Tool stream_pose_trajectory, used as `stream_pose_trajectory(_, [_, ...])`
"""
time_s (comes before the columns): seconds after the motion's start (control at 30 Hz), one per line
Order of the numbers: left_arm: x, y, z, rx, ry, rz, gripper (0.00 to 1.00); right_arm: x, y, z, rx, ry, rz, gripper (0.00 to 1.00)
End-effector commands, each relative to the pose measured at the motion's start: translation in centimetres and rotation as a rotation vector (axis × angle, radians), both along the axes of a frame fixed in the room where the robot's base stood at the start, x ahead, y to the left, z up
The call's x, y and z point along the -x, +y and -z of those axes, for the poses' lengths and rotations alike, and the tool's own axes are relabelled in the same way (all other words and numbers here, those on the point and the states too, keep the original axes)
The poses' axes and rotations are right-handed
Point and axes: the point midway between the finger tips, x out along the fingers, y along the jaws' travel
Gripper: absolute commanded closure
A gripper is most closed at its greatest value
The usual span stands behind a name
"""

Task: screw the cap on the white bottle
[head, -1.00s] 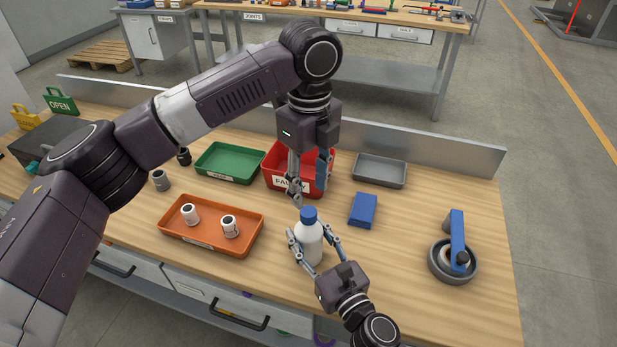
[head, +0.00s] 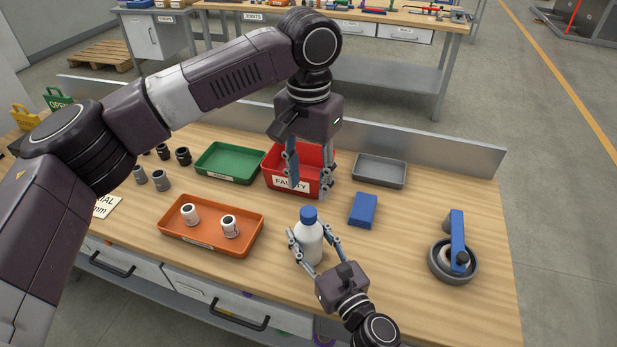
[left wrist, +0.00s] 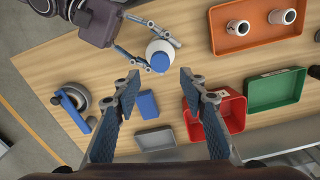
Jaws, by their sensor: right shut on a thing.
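The white bottle (head: 309,243) stands upright on the bench with the blue cap (head: 309,215) on its neck; how tightly the cap sits cannot be told. My right gripper (head: 309,240) is shut around the bottle's body from the front. My left gripper (head: 309,190) is open and empty, above and behind the bottle, in front of the red bin. In the left wrist view the open left fingers (left wrist: 158,82) frame the blue cap (left wrist: 160,62) on the bottle (left wrist: 160,47), which lies beyond the fingertips.

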Motion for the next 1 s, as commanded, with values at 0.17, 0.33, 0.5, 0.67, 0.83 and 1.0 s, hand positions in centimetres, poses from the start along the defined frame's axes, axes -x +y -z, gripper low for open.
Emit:
stream_pose_trajectory(0.17, [0.0,0.1,-0.1,-0.001,0.0,-0.172,0.61,0.0,0.0,0.0,0.0,-0.001,0.0,1.0])
stream_pose_trajectory(0.33, [0.0,0.1,-0.2,-0.001,0.0,-0.227,0.61,0.0,0.0,0.0,0.0,-0.001,0.0,1.0])
stream_pose_trajectory(0.5, [0.0,0.0,-0.2,0.0,0.0,-0.229,0.61,0.0,0.0,0.0,0.0,-0.001,0.0,1.0])
stream_pose_trajectory(0.67, [0.0,0.1,-0.1,-0.001,0.0,-0.228,0.61,0.0,0.0,0.0,0.0,-0.001,0.0,1.0])
stream_pose_trajectory(0.83, [0.0,0.1,1.5,-0.002,0.001,-0.227,0.61,0.0,0.0,0.0,0.0,-0.001,0.0,1.0])
stream_pose_trajectory(1.0, [0.1,0.1,4.2,-0.003,0.003,-0.227,0.61,0.0,0.0,0.0,0.0,-0.001,0.0,1.0])
